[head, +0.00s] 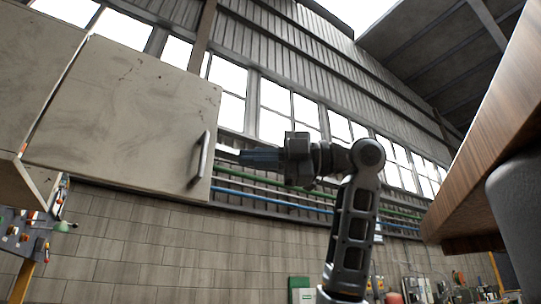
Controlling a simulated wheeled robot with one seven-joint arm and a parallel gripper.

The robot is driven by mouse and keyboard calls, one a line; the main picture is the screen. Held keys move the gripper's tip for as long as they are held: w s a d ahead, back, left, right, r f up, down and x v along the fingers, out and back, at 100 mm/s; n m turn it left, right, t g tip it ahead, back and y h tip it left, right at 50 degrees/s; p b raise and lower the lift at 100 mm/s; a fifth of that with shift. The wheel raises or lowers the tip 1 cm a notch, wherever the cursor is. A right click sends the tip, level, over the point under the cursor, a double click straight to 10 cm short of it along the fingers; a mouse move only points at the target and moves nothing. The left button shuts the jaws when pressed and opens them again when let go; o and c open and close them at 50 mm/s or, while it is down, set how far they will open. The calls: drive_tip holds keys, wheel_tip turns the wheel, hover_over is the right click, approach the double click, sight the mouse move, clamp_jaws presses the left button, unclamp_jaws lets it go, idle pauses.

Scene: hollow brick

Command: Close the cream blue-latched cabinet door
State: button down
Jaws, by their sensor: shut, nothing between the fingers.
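A worn cream cabinet door (115,115) fills the upper left of the head view. A grey bar handle (199,158) stands upright near its right edge. The door is tilted in the picture, and I cannot tell how far it stands open. No blue latch can be made out on it. My gripper (225,151) reaches in from the right, with its shut, empty fingers pointing left. The fingertips show just right of the handle and the door's free edge. I cannot tell whether they touch the door.
Another cream cabinet panel (30,70) lies at the far left, with a smaller cream panel (15,184) jutting out below. A wooden slab (490,140) hangs at the right. A brick wall (150,235) with coloured pipes stands behind.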

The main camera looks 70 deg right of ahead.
drive_tip(key=w+p, duration=0.1)
drive_tip(key=w, duration=0.6)
drive_tip(key=shift+w+p, duration=0.3)
drive_tip(key=shift+p, duration=0.1)
